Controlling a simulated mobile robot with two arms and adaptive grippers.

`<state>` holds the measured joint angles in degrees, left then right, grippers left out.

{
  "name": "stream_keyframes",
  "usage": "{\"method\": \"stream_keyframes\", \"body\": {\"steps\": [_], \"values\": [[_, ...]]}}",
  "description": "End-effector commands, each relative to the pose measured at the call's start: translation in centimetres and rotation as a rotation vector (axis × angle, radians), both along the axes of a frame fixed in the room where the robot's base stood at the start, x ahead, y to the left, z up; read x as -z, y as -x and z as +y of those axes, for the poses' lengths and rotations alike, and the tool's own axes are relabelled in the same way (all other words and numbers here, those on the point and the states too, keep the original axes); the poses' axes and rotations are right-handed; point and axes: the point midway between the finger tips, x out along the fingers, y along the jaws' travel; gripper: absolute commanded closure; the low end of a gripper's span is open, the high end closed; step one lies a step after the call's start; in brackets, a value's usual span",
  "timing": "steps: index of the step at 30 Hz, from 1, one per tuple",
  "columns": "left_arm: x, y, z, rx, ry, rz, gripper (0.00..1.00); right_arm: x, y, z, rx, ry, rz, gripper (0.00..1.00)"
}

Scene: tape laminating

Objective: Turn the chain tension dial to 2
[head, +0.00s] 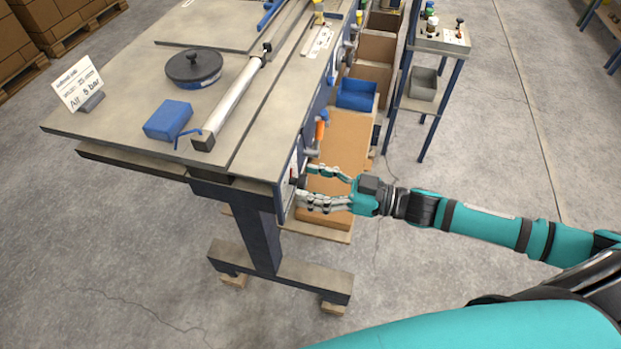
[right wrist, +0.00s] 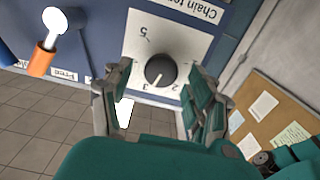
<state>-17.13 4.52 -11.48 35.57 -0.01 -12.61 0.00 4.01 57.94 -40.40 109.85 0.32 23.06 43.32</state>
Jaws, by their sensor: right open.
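The chain tension dial (right wrist: 160,70) is a round dark knob on a white plate (right wrist: 136,46) with printed numbers. In the right wrist view its white pointer line faces down, between the 3 and the 2 and nearer the 3. In the head view the dial (head: 293,176) is a small dark spot on the table's end panel. My right gripper (head: 303,182) is open at that panel. In the right wrist view its fingers (right wrist: 160,74) stand on either side of the knob; I cannot tell whether they touch it. My left gripper is not in view.
An orange-handled lever (head: 321,128) sticks out of the table's side near the dial; it also shows in the right wrist view (right wrist: 41,60). The table (head: 120,117) carries a blue block (head: 168,119) and a dark round disc (head: 193,66). Cardboard boxes (head: 345,140) stand beside the table.

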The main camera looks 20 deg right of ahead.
Motion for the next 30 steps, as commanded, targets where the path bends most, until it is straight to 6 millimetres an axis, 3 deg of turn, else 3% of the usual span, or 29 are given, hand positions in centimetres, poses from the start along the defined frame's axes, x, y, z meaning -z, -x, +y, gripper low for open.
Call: {"method": "stream_keyframes", "body": {"steps": [11, 24, 30], "values": [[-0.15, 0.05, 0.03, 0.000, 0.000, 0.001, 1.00, 0.03, -0.33, 0.55, -0.001, 0.000, 0.000, 0.42], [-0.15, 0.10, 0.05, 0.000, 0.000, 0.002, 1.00, 0.03, -0.30, 0.53, -0.001, 0.000, 0.000, 0.96], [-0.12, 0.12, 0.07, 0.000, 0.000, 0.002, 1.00, 0.05, -0.28, 0.54, -0.001, 0.008, -0.012, 0.96]]}}
